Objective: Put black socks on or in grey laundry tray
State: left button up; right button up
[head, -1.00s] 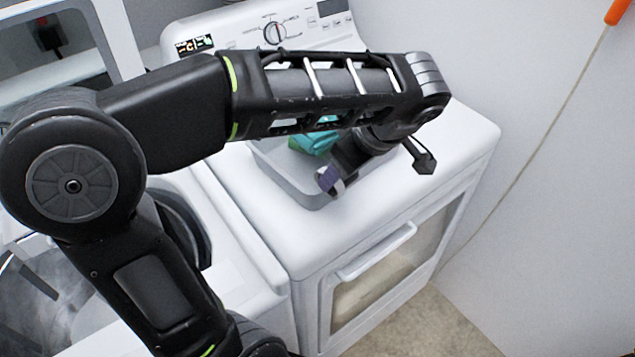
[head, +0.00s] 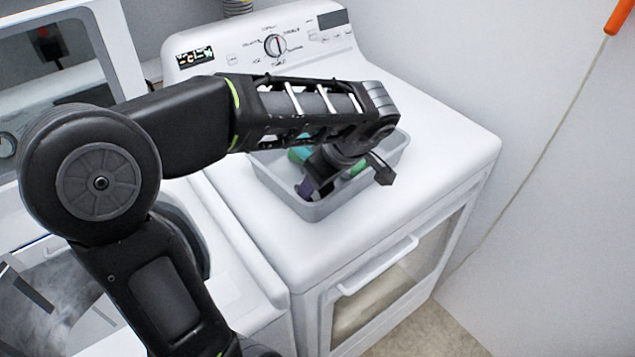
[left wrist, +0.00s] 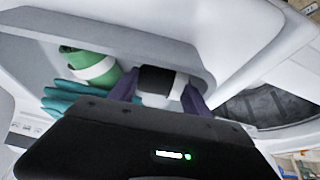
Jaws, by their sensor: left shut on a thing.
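The grey laundry tray (head: 316,211) stands on top of the white dryer-like machine. It holds green and teal cloth items (head: 298,155). My left gripper (head: 308,188) reaches down into the tray near its front left corner, with its purple fingertips inside the rim. In the left wrist view the fingertips (left wrist: 158,92) are shut on the black socks (left wrist: 158,77), a dark bundle with a white band. The tray's grey wall (left wrist: 180,52) is close beside them. In the head view the gripper mostly hides the socks. My right gripper is in neither current view.
In the left wrist view a green bundle with a white band (left wrist: 92,66) and teal cloth (left wrist: 85,97) lie beside the gripper. A top-loading washer (head: 225,290) with an open drum stands left of the tray's machine (head: 430,170). The machine top right of the tray is clear.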

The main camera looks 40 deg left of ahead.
pick_arm(q)
jog(key=h+p, duration=0.1)
jog(key=r+h+p, duration=0.1)
jog(key=p, duration=0.1)
jog(key=shift+w+a+g+h, duration=0.1)
jog(key=shift+a+g+h, duration=0.2)
jog(key=shift+a+g, duration=0.1)
jog(key=shift+f+h, duration=0.3)
jog(key=shift+h, duration=0.1)
jog(key=shift+f, duration=0.8)
jog(key=shift+d, duration=0.1)
jog(key=shift+f, duration=0.25)
jog(key=o, duration=1.2)
jog(key=shift+r, duration=0.1)
jog(key=shift+c, duration=0.2)
